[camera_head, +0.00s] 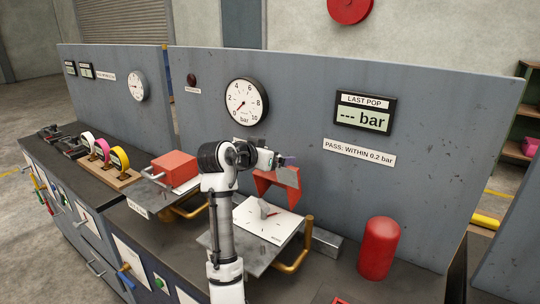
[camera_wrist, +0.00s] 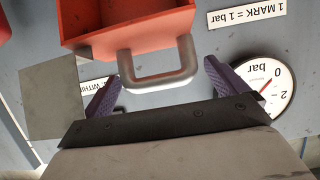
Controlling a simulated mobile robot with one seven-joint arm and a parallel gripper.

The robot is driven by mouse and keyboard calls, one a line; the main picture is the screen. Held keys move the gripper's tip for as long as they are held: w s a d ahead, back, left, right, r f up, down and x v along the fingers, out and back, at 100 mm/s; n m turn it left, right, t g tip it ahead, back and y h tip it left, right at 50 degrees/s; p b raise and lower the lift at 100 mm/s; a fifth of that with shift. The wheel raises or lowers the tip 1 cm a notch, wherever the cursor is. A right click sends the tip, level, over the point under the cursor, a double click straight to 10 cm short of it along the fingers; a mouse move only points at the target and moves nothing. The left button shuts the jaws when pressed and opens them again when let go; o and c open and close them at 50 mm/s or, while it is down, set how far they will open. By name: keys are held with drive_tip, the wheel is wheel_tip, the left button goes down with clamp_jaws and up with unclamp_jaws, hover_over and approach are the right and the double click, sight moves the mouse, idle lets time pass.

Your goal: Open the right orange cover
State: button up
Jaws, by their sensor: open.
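The right orange cover (camera_head: 278,184) is tilted up above a white plate (camera_head: 266,222) on its stand, with its underside partly showing. In the wrist view the orange cover (camera_wrist: 125,32) is at the top, and its grey U-shaped handle (camera_wrist: 160,82) points toward my gripper. My gripper (camera_wrist: 163,72) is open, its purple fingers on either side of the handle with gaps visible. In the head view my gripper (camera_head: 284,160) is beside the upper part of the raised cover. The left orange cover (camera_head: 175,167) sits down on its stand.
A grey panel with a round gauge (camera_head: 246,101) and a display (camera_head: 364,112) rises behind the bench. A red cylinder (camera_head: 379,248) stands to the right. A yellow bent handle (camera_head: 298,250) sticks out beside the white plate.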

drive_tip(key=shift+s, duration=0.1)
drive_tip(key=b+v, duration=0.4)
drive_tip(key=v, duration=0.9)
drive_tip(key=shift+s+a, duration=0.2)
drive_tip(key=shift+s, duration=0.1)
drive_tip(key=shift+r, duration=0.1)
